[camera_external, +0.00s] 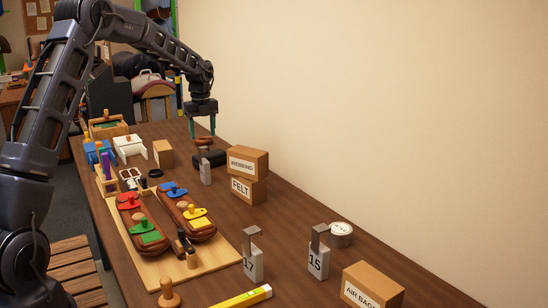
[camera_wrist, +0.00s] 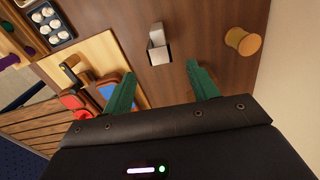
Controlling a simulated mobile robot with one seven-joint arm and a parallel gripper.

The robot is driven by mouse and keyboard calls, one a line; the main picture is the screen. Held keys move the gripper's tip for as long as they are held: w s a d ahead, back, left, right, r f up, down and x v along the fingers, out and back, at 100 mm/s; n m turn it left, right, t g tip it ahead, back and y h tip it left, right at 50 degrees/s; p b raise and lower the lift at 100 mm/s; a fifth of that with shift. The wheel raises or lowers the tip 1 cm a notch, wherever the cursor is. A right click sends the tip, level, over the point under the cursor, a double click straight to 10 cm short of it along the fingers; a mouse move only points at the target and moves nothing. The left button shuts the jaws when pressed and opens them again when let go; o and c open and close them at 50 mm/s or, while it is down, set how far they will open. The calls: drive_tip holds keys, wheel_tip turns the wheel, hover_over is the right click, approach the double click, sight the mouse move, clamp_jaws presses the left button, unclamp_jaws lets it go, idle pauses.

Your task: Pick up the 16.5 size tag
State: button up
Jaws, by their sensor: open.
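In the external view, a grey metal tag (camera_external: 205,173) stands on the far half of the table; its number is not readable. Two nearer tags read 17 (camera_external: 252,264) and 15 (camera_external: 318,262). No number 16.5 is readable. My gripper (camera_external: 202,133) hangs above the table's far part, with green fingers pointing down. The wrist view shows my gripper (camera_wrist: 161,71) open and empty. A metal tag (camera_wrist: 158,50) lies in the picture just above the gap between the fingertips, apart from both; no number shows on it.
WEBBING (camera_external: 247,161) and FELT (camera_external: 249,190) boxes are stacked right of the unread tag. A dark object (camera_external: 209,158) lies behind it. A board (camera_external: 209,259) with saddle forms is to its front left. A round wooden piece (camera_wrist: 243,41) is at right in the wrist view.

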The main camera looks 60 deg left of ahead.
sight(204, 147)
wheel_tip(204, 147, down, 7)
drive_tip(key=shift+a+f, duration=0.15)
clamp_jaws()
idle(0.5)
